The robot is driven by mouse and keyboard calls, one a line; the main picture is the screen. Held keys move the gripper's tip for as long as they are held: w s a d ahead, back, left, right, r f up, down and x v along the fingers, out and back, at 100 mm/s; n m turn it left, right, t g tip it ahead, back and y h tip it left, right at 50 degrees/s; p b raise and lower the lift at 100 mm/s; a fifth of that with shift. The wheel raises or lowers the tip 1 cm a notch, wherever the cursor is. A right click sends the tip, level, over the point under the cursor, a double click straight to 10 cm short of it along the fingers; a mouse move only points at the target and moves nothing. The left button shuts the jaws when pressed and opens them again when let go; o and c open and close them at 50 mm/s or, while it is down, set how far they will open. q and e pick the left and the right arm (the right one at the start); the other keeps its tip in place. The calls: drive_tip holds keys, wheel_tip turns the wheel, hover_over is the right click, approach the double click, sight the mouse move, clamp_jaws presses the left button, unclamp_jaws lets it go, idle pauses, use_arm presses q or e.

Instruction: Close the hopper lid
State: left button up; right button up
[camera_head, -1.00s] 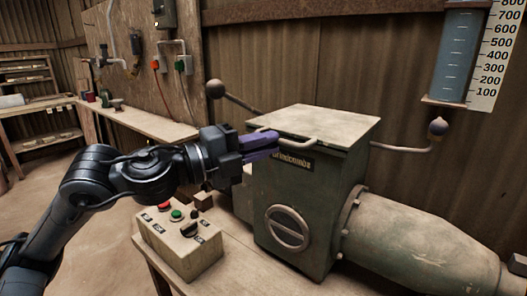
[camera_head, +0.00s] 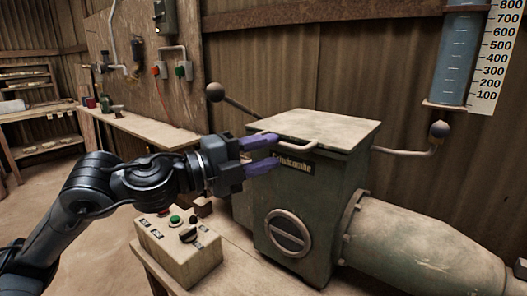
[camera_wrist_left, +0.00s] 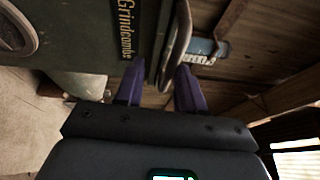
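The hopper lid (camera_head: 318,127) is a pale, dusty flat plate lying level on top of the green hopper body (camera_head: 335,190), with no clear gap showing. Its curved bar handle (camera_head: 297,147) runs along the front edge. My left gripper (camera_head: 276,150) is open at the left end of the handle, its purple fingers spread apart. In the left wrist view, the handle (camera_wrist_left: 177,55) stands ahead of and between the fingertips (camera_wrist_left: 158,80); I cannot tell whether a finger touches it. My right gripper is out of view.
A control box (camera_head: 178,248) with buttons stands below my left arm. Ball-ended levers stick out left (camera_head: 215,92) and right (camera_head: 438,131) of the hopper. A large barrel (camera_head: 425,245) extends to the right. A measuring tube (camera_head: 460,55) hangs on the wall.

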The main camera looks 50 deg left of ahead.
use_arm(q)
drive_tip(key=shift+r, duration=0.1)
drive_tip(key=shift+s, duration=0.15)
drive_tip(key=b+v, duration=0.2)
drive_tip(key=v, duration=0.8)
drive_tip(key=shift+s+a, duration=0.15)
drive_tip(key=shift+s, duration=0.1)
idle(0.3)
